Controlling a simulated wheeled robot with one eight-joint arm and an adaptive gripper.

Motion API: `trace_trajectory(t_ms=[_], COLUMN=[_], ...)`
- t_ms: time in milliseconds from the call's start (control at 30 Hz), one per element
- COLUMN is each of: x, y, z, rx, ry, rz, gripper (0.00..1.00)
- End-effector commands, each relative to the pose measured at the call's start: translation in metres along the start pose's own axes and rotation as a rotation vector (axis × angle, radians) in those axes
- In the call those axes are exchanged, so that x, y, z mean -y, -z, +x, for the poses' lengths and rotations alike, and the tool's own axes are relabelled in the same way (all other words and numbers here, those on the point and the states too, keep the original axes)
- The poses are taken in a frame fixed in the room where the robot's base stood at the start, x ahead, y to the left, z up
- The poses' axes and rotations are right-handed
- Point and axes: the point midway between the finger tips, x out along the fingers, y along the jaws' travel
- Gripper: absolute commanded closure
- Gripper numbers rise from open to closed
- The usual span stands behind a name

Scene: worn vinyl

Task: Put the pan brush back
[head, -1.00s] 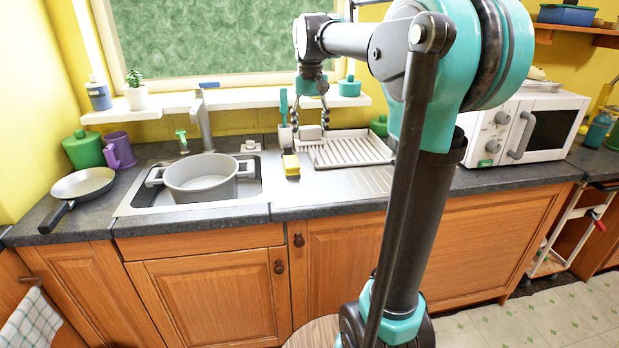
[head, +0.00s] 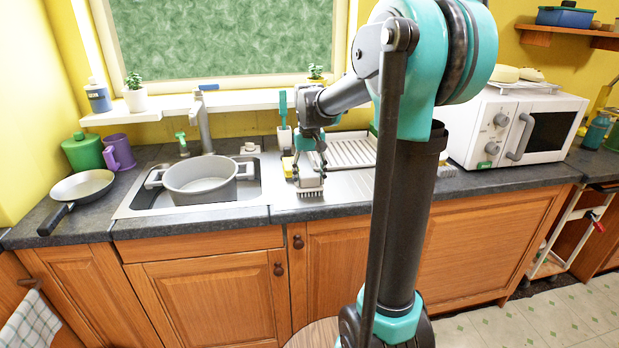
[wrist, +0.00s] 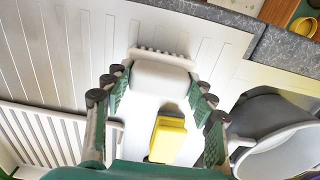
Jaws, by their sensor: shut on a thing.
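The pan brush (head: 309,184), a pale block with a row of short bristles along one edge, is held in my gripper (head: 311,168) over the steel drainboard, near the counter's front. In the wrist view the pale brush body (wrist: 160,80) lies between the two fingers of my gripper (wrist: 158,92), bristles on the far side. I cannot tell whether the bristles touch the drainboard. A white holder (head: 285,138) with a teal-handled tool (head: 283,106) upright in it stands at the back, below the windowsill.
A yellow sponge (wrist: 168,138) is close by the gripper. A grey pot (head: 200,180) sits in the sink to the left. A white dish rack (head: 350,151) lies behind to the right, near a white microwave (head: 513,128). Bare drainboard (head: 345,188) shows right of the brush.

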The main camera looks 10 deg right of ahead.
Motion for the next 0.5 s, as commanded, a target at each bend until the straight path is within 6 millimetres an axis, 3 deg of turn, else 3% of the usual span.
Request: trace_trajectory(t_ms=[300,333,500], x=[0.0,0.0,0.0], y=[0.0001,0.0001,0.0001], z=[0.0022,0.0025,0.0021], rx=[0.0,0.0,0.0], ry=[0.0,0.0,0.0], rz=[0.0,0.0,0.0], gripper=[0.79,0.43,0.23])
